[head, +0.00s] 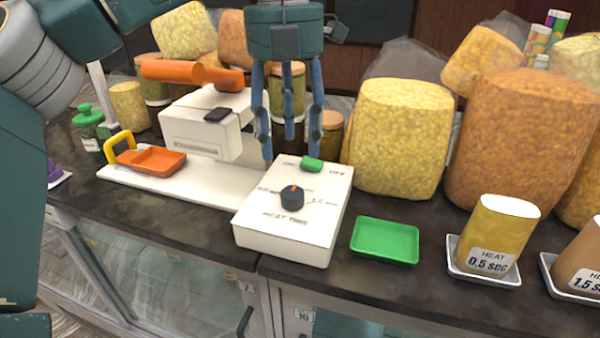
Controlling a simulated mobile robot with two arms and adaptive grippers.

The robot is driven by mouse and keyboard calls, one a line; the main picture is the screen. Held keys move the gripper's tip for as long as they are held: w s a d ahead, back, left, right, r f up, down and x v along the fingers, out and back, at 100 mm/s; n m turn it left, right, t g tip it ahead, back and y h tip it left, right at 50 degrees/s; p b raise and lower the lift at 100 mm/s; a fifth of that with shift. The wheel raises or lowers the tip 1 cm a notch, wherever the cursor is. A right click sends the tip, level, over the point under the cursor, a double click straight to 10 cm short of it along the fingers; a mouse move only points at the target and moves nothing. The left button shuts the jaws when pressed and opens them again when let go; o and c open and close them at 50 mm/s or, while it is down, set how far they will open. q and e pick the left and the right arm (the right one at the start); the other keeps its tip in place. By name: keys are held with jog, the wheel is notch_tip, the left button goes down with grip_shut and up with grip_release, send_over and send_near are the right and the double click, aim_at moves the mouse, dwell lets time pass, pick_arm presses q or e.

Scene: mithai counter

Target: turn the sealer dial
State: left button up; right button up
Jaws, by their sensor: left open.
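The sealer dial (292,197) is a small dark knob with an orange mark, on the sloped top of a white control box (283,249). Printing on the box reads "HEAT TIME", with other settings too small to read fully. A green switch (311,164) sits at the box's back edge. The white sealer (196,137) with an orange handle stands to the left. My left gripper (289,150) hangs fingers-down above and behind the box, open and empty, apart from the dial. My right gripper does not show.
A green tray (385,241) lies right of the box. A yellow packet labelled "HEAT 0.5 sec" (497,238) and a brown one (580,262) stand farther right. Large snack bags (402,137) and jars crowd the back. The counter edge runs along the front.

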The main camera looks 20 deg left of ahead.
aim_at(292, 191)
pick_arm(q)
jog(key=f, duration=0.1)
jog(key=s+f+p, duration=0.1)
jog(key=f, duration=0.1)
jog(key=shift+f, duration=0.3)
jog(key=f, duration=0.2)
jog(key=f+p, duration=0.2)
jog(key=f, duration=0.1)
jog(key=shift+w+f, duration=0.35)
jog(key=shift+f, duration=0.35)
jog(key=shift+d+f, duration=0.1)
jog(key=shift+f, duration=0.1)
jog(key=shift+s, duration=0.1)
jog(key=c, duration=1.1)
jog(key=shift+c, duration=0.2)
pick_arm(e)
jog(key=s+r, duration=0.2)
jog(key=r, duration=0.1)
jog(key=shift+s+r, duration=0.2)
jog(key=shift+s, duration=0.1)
